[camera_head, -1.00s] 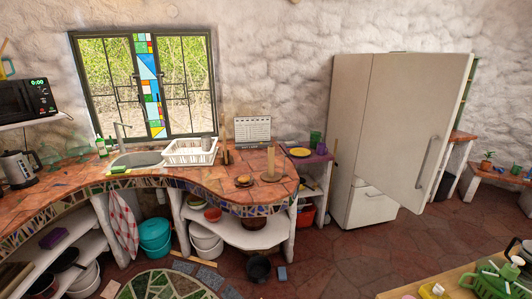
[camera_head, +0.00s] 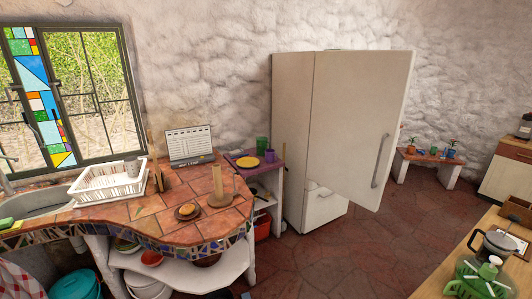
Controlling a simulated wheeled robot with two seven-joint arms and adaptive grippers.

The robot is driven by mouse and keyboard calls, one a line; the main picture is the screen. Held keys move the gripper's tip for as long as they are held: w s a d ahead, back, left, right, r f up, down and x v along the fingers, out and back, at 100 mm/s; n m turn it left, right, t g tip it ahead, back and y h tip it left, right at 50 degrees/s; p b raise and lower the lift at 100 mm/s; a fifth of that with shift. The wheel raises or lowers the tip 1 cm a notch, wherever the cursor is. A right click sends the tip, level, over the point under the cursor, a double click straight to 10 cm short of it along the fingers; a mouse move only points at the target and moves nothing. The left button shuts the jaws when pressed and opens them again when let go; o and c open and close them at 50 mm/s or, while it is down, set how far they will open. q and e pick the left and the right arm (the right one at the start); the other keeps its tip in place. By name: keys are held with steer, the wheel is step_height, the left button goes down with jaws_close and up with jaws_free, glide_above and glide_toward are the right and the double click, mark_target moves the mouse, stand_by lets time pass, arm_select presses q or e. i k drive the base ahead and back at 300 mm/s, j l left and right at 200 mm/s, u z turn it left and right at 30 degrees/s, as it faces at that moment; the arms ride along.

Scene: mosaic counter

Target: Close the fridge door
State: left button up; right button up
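The fridge (camera_head: 292,150) stands against the white wall, right of the counter. It is tall and off-white. Its large upper door (camera_head: 350,120) stands open, swung out from the body toward the right side of the view. A vertical handle (camera_head: 381,160) is near the door's free edge. The door hides the fridge interior. Below it, part of the lower drawer (camera_head: 322,205) shows and looks shut. Neither of my grippers is in view.
The tiled counter (camera_head: 150,205) with a dish rack (camera_head: 108,182) is at left. A small bench (camera_head: 428,160) stands beyond.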

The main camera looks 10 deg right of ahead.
mark_target(359, 98)
steer(key=i+j+z, duration=0.2)
steer(key=i+z, duration=0.25)
steer(key=i+j+z, duration=0.6)
steer(key=j+z, duration=0.25)
steer(key=l, duration=0.1)
